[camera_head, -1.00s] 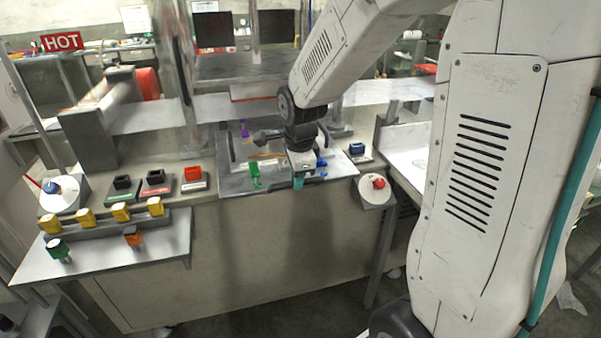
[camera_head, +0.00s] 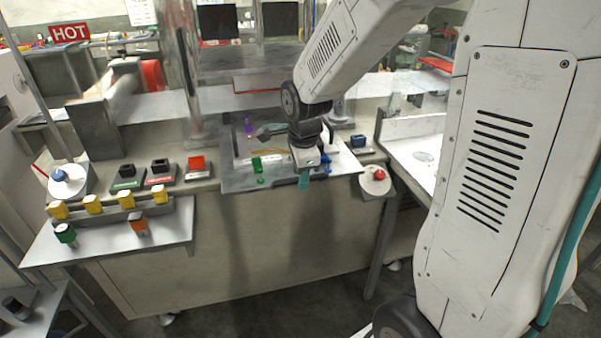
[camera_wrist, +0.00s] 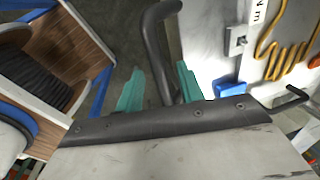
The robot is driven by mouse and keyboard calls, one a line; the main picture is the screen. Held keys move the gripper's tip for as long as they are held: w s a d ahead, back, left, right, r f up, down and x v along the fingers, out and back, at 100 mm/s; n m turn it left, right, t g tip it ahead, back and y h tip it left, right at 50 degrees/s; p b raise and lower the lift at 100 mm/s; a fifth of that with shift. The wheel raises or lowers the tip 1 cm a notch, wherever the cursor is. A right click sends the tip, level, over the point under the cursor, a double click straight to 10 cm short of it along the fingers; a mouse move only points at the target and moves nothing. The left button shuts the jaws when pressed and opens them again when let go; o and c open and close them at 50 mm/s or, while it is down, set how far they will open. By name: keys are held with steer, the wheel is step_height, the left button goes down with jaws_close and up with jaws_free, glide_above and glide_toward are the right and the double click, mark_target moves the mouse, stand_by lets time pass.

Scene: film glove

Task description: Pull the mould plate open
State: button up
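A flat grey plate (camera_head: 240,184), which looks like the mould plate, lies at the front of the bench with small coloured parts on it. My gripper (camera_head: 304,180) points down at the plate's front edge. In the wrist view, the two teal fingers of my gripper (camera_wrist: 160,92) stand apart. A dark curved bar handle (camera_wrist: 152,45) runs up between them, closer to the right finger. A gap shows on its left side, and I see no clear grip on it. My wrist hides where the handle joins the plate in the head view.
A red button (camera_head: 379,175) on a white box stands right of the plate. A low side shelf (camera_head: 100,240) juts out at the front left. The floor before the bench is open.

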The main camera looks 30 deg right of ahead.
step_height(320, 180, up, 8)
steer(key=s, duration=0.1)
steer(key=shift+s+a+f, duration=0.15)
steer(key=shift+s+a, duration=0.1)
stand_by(0.5)
steer(key=s+a+r+n, duration=0.2)
steer(key=s+n, duration=0.8)
steer(key=s, duration=0.1)
steer(key=s+a+r+n, duration=0.2)
steer(key=s+a+n, duration=0.1)
steer(key=s+n, duration=0.8)
steer(key=shift+s+r+g+y, duration=0.15)
steer(key=shift+s+g+y, duration=0.15)
steer(key=shift+s+g, duration=0.15)
stand_by(0.8)
